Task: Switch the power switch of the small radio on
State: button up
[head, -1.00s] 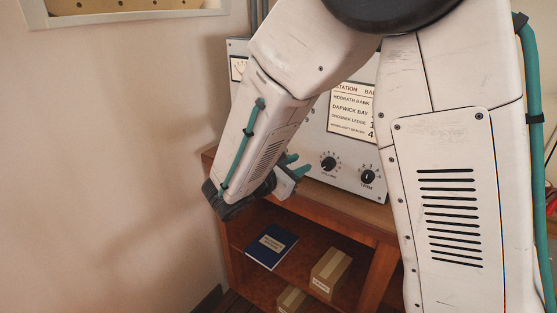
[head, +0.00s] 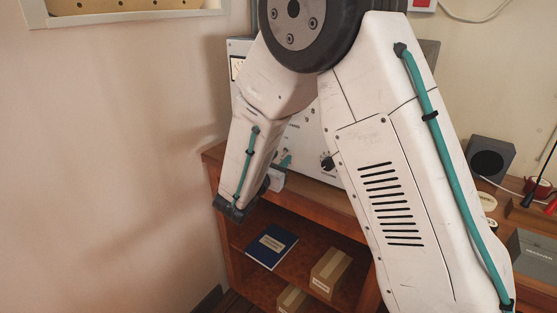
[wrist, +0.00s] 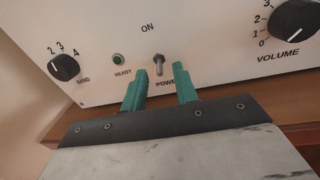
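The small radio (head: 309,139) stands on the wooden shelf top in the head view, mostly hidden behind my arm. Its white front fills the wrist view (wrist: 205,38). The power switch (wrist: 159,64) is a small metal toggle between the words ON above and POWER below. Which way its lever is set is hard to tell. My gripper (wrist: 161,72) is open and empty, its two teal fingers pointing at the panel on either side of the switch, just below it. Touching cannot be made out. In the head view the fingers (head: 285,158) show small beside my forearm.
A green READY lamp (wrist: 118,60) and a BAND knob (wrist: 64,67) are left of the switch. A large VOLUME knob (wrist: 294,20) is to the right. The wooden shelf (head: 215,158) below holds a blue book (head: 271,247) and cartons (head: 330,272). A wall stands close on the left.

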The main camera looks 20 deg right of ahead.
aim_at(284, 152)
grip_shut()
jog(key=shift+r, duration=0.1)
jog(key=r+g+y, duration=0.1)
jog(key=g+y, duration=0.1)
jog(key=y, duration=0.1)
jog(key=shift+r+m, duration=0.3)
jog(key=shift+r, duration=0.05)
jog(key=g+y, duration=0.1)
jog(key=r+g+y, duration=0.1)
jog(key=y, duration=0.1)
jog(key=g+y, duration=0.1)
jog(key=g, duration=0.1)
jog(key=shift+w+d+r, duration=0.25)
jog(key=shift+d+r, duration=0.05)
jog(key=shift+r, duration=0.05)
dwell(0.4)
grip_release()
